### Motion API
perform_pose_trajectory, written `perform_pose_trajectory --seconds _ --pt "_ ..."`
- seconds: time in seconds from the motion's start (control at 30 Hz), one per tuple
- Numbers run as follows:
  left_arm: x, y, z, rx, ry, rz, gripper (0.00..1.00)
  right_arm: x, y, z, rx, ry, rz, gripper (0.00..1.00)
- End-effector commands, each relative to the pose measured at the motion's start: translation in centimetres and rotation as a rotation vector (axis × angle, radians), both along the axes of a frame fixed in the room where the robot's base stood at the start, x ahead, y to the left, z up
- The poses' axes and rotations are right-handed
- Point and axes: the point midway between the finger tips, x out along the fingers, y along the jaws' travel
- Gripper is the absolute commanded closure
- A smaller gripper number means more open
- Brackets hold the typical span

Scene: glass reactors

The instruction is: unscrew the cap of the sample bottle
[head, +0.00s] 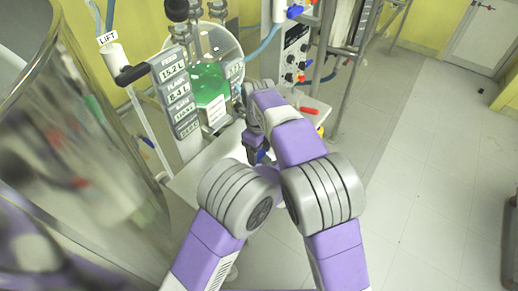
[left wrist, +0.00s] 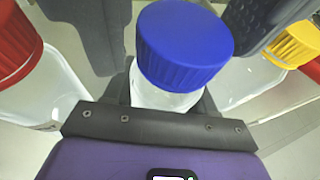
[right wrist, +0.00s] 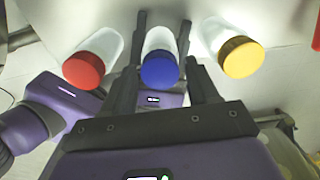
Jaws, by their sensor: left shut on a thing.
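The sample bottle is clear with a ribbed blue cap (left wrist: 185,45), which is on its neck; the cap also shows in the right wrist view (right wrist: 160,69). My left gripper (left wrist: 165,98) is shut on the bottle body (left wrist: 160,100), below the cap. My right gripper (right wrist: 162,75) is open, with its fingers on either side of the blue cap and gaps visible beside it. In the head view my right gripper (head: 257,150) is over the white bench, and the arms hide most of the bottle.
A red-capped bottle (right wrist: 84,69) and a yellow-capped bottle (right wrist: 241,57) stand close on either side. The white bench (head: 212,168) holds them. A reactor with green liquid (head: 209,82) is behind, and a large shiny vessel (head: 75,150) is at left. Floor at right is clear.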

Motion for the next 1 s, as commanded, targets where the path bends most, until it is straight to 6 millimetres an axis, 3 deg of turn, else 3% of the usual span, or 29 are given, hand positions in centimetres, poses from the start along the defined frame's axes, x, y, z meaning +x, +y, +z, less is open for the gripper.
perform_pose_trajectory --seconds 0.03,0.3,0.37,0.7,0.97,1.0 --pt "0.02 0.0 0.03 0.001 -0.001 0.0 1.0 0.01 0.01 0.02 0.0 0.0 0.0 0.49" --pt "0.02 0.0 0.03 0.001 -0.001 0.0 1.0 0.01 0.01 0.05 0.0 0.0 0.0 0.91" --pt "0.01 -0.01 0.03 0.001 -0.001 0.0 1.0 0.01 0.01 0.05 0.0 0.0 0.002 0.93" --pt "0.01 0.0 0.02 0.0 0.0 0.0 1.0 0.03 -0.03 0.09 0.001 -0.001 0.288 0.93" --pt "0.01 0.0 0.02 0.0 0.0 0.0 1.0 0.02 -0.02 0.09 0.0 -0.001 0.295 0.93" --pt "0.01 0.0 0.02 0.0 0.0 0.0 1.0 0.02 -0.02 0.09 0.0 -0.001 0.295 0.51"
